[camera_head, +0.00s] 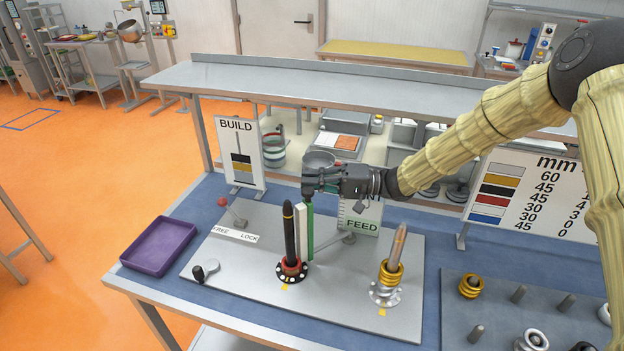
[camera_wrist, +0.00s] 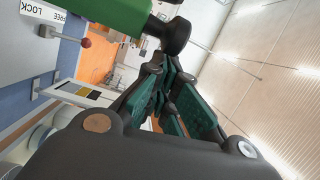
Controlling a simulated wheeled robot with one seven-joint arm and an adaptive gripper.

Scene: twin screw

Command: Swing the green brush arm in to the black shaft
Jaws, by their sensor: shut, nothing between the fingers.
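The black shaft (camera_head: 289,235) stands upright in a red and black base with a ring of white dots, on the grey plate. The green brush arm (camera_head: 310,233) is a tall upright strip just right of the shaft, with a white strip (camera_head: 301,230) beside it. My gripper (camera_head: 308,188) is at the top of the green arm, reaching in from the right. In the wrist view the gripper (camera_wrist: 158,68) has its fingers closed together with nothing between them. A black knob (camera_wrist: 176,36) beside the green part (camera_wrist: 118,14) is close to the fingertips; contact is unclear.
A second, bronze-coloured shaft (camera_head: 398,248) with gold rings stands to the right. A red-knobbed lever (camera_head: 231,211) is by the FREE/LOCK label (camera_head: 235,233). A purple tray (camera_head: 160,246) is at left. The BUILD sign (camera_head: 240,150) and FEED sign (camera_head: 362,217) stand behind.

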